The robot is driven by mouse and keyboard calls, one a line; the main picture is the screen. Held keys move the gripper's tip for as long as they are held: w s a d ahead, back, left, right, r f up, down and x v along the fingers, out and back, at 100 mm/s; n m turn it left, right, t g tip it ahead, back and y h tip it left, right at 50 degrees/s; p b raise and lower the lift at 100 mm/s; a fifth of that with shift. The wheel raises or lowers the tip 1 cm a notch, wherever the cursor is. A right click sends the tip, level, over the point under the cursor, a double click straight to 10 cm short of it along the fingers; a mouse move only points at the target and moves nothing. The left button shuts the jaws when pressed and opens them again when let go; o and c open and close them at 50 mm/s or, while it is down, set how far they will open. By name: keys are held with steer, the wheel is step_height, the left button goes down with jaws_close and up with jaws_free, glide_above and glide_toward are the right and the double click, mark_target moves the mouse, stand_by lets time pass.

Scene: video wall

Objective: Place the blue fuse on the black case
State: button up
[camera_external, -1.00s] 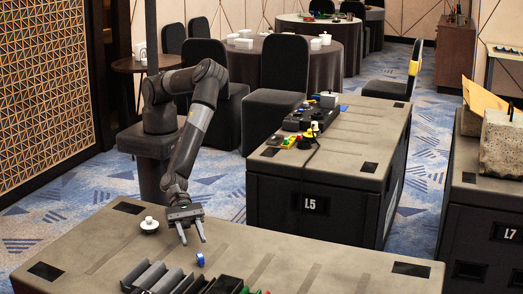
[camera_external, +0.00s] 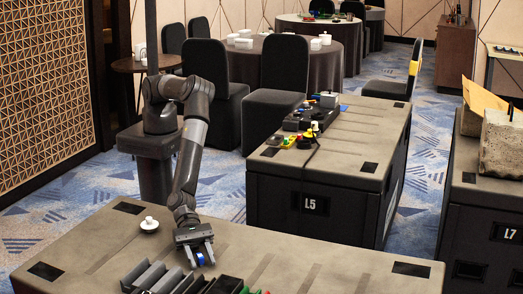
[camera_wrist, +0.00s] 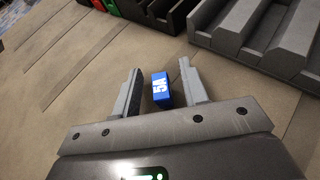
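The blue fuse (camera_wrist: 161,90), marked 5A, stands on the case top between the two fingers of my gripper (camera_wrist: 160,88) in the wrist view. The fingers are open, with a gap on the left side of the fuse and a narrower one on the right. In the external view the fuse (camera_external: 200,259) shows between the fingertips of my gripper (camera_external: 202,256), which points down at the near case. The black case (camera_external: 330,254) has a wide tan-grey top and dark corner plates.
A dark slotted rack (camera_external: 150,275) sits close to the gripper at the front edge, and its ridges show in the wrist view (camera_wrist: 235,25). A white knob on a disc (camera_external: 149,224) is at left. Another case marked L5 (camera_external: 350,150) stands behind. The case top is clear at right.

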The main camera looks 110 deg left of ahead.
steer(key=shift+c, duration=0.4)
jaws_close()
steer(key=shift+r, duration=0.15)
